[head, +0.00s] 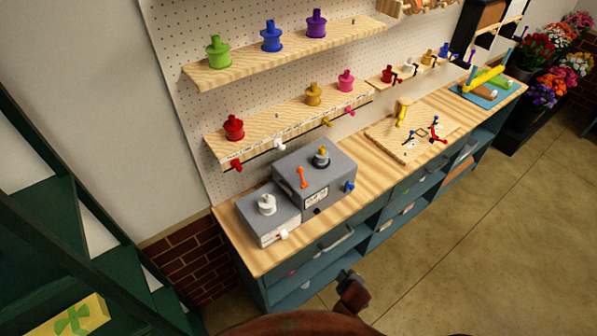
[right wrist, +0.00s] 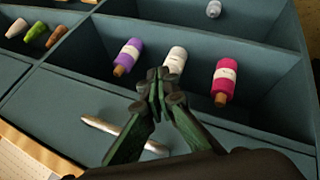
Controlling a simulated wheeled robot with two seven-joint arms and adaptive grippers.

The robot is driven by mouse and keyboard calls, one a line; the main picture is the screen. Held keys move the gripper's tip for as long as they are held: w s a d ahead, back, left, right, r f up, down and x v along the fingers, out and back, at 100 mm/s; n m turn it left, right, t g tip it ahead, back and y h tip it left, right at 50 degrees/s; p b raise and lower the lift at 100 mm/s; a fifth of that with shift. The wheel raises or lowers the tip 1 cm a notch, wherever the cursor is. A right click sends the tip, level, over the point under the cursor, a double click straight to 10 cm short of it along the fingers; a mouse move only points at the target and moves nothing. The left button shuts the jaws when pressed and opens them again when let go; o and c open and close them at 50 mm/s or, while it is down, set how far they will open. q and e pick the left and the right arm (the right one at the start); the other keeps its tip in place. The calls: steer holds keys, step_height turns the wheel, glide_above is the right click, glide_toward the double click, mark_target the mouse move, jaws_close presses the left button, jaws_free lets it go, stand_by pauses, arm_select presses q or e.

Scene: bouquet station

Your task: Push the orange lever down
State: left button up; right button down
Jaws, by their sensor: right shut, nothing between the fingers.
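The orange lever (head: 302,178) stands up on the front left part of the larger grey box (head: 330,178), on the wooden bench top. A labelled plate is on the box front below it. My right gripper (head: 350,282) is low in front of the bench, well below and to the right of the lever, and does not touch it. In the right wrist view the same gripper (right wrist: 158,82) is shut and empty, pointing at the open shelves under the bench. The lever does not show in the right wrist view. My left gripper is not in view.
A smaller grey box with a white knob (head: 267,204) adjoins on the left. A yellow-topped black knob (head: 321,157) and a blue knob (head: 349,187) are on the larger box. A silver handle (right wrist: 120,135) and purple, white and pink rolls (right wrist: 224,82) show near my right gripper.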

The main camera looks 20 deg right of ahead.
steer(key=w+a+r+n+t+p, duration=0.1)
steer(key=w+a+r+n+t, duration=0.2)
steer(key=r, duration=0.6)
steer(key=w+a+r+n+t+p, duration=0.1)
steer(key=w+a+r, duration=0.3)
steer(key=r, duration=0.5)
steer(key=w+a+r+n+t+p, duration=0.1)
steer(key=w+r+n+t, duration=0.1)
steer(key=w+r, duration=0.5)
arm_select(q)
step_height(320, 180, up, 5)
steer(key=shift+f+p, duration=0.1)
steer(key=shift+p, duration=0.4)
arm_select(e)
steer(key=a+r+n+t+y, duration=0.1)
steer(key=a+r+n+t, duration=0.1)
steer(key=r, duration=0.6)
steer(key=a+r+n+t+y, duration=0.1)
steer(key=a+r+n+y, duration=0.1)
steer(key=a+r, duration=0.5)
steer(key=shift+r+n+t, duration=0.4)
steer(key=shift+r+n, duration=0.2)
steer(key=shift+n, duration=0.3)
steer(key=shift+w+a, duration=0.1)
steer(key=shift+w, duration=0.1)
